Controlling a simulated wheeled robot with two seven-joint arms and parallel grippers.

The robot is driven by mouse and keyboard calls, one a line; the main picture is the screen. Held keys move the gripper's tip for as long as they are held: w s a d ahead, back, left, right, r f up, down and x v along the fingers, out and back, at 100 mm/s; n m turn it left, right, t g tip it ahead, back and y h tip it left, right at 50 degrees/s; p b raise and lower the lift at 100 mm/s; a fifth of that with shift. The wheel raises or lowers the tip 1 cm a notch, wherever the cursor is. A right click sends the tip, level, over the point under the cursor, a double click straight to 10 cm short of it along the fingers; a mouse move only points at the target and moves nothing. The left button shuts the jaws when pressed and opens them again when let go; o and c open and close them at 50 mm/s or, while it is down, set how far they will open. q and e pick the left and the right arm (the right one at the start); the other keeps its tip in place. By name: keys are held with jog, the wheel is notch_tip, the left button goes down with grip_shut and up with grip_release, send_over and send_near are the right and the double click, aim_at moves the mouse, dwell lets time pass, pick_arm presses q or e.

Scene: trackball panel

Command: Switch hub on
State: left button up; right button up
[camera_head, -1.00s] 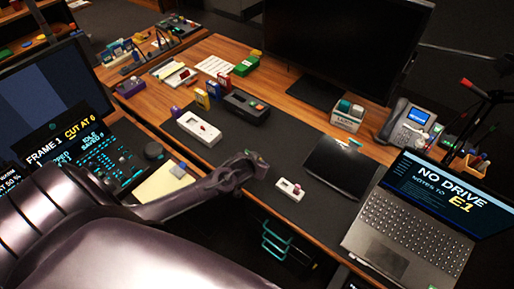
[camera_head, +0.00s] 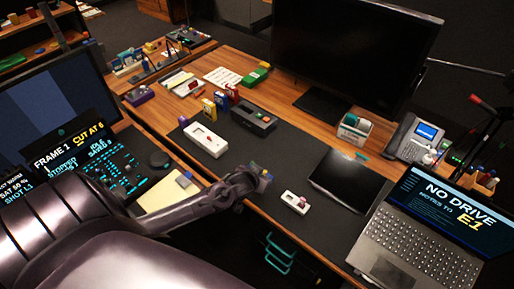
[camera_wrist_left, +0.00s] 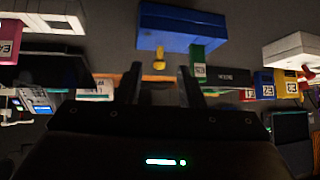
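My left gripper (camera_head: 260,180) is over the front edge of the dark desk mat in the head view. In the left wrist view, which looks upside down, its two fingers (camera_wrist_left: 158,78) stand apart with nothing between them. A blue box (camera_wrist_left: 180,28) with a small yellow knob (camera_wrist_left: 159,58) lies ahead of the fingers, apart from them. In the head view it is mostly hidden by the gripper. No readable label tells which unit is the hub. My right gripper is not in view.
A larger white box (camera_head: 207,143) with a red part is behind and left of the gripper. A black box (camera_head: 253,117), a dark tablet (camera_head: 347,182), a laptop (camera_head: 415,235) and a phone (camera_head: 412,138) stand around. The mat (camera_head: 262,147) is clear in the middle.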

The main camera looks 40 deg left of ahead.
pick_arm(q)
jog(key=shift+v, duration=2.2)
